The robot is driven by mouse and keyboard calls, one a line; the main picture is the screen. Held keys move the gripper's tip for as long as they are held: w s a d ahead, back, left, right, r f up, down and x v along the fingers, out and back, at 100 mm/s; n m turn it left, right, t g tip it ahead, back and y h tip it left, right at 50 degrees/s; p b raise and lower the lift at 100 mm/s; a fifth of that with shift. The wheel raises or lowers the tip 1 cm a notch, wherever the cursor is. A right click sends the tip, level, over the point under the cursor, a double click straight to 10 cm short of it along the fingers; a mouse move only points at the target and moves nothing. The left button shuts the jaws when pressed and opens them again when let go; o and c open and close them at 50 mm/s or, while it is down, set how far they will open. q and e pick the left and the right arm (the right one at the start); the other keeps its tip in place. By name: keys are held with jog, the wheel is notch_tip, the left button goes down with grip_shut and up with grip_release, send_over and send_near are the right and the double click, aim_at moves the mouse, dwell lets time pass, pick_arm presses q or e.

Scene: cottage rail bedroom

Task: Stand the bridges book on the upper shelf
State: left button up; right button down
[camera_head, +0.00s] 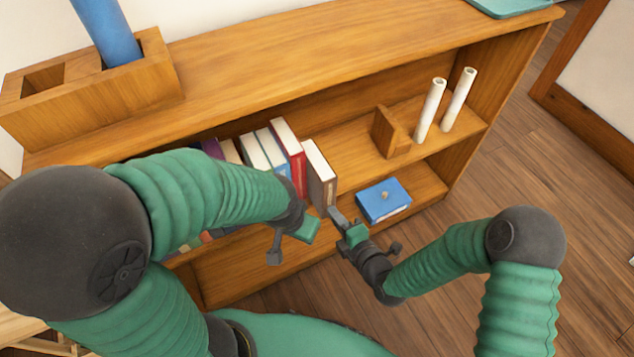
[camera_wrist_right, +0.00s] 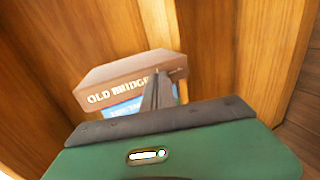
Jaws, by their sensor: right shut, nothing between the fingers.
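The bridges book (camera_head: 319,176) is brown with pale pages and stands upright on the upper shelf (camera_head: 350,150), at the right end of the row of books. In the right wrist view its spine (camera_wrist_right: 112,92) reads "OLD BRIDGE", the rest hidden by my gripper. My right gripper (camera_head: 338,217) is shut and empty, just in front of the book's lower right side; whether it touches the book is unclear. In the wrist view, its finger (camera_wrist_right: 160,90) overlaps the book. My left gripper (camera_head: 290,243) is open and empty, in front of the shelf and left of the right gripper.
Red, white and other books (camera_head: 288,150) stand left of the bridges book. A wooden bookend (camera_head: 388,132) and two white rolls (camera_head: 429,110) stand further right. A blue box-like item (camera_head: 383,200) lies on the lower shelf. A wooden holder (camera_head: 90,100) sits on top.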

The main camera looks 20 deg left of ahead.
aim_at(329, 204)
jog(key=shift+w+a, duration=0.1)
jog(key=shift+w, duration=0.05)
jog(key=shift+w+a+b, duration=0.4)
jog(key=shift+w+a, duration=0.4)
jog(key=shift+a, duration=0.25)
jog(key=shift+w+a+b, duration=0.35)
jog(key=shift+w+a, duration=0.5)
jog(key=shift+a, duration=0.2)
jog(key=shift+w+a+b, duration=0.4)
jog(key=shift+w+a, duration=0.4)
jog(key=shift+a, duration=0.25)
jog(key=shift+s+d+p, duration=0.4)
jog(key=shift+s+d, duration=0.6)
jog(key=shift+d, duration=0.3)
jog(key=shift+s+d, duration=0.75)
jog(key=shift+d, duration=0.2)
jog(key=shift+s+d, duration=0.75)
jog(key=shift+d, duration=0.2)
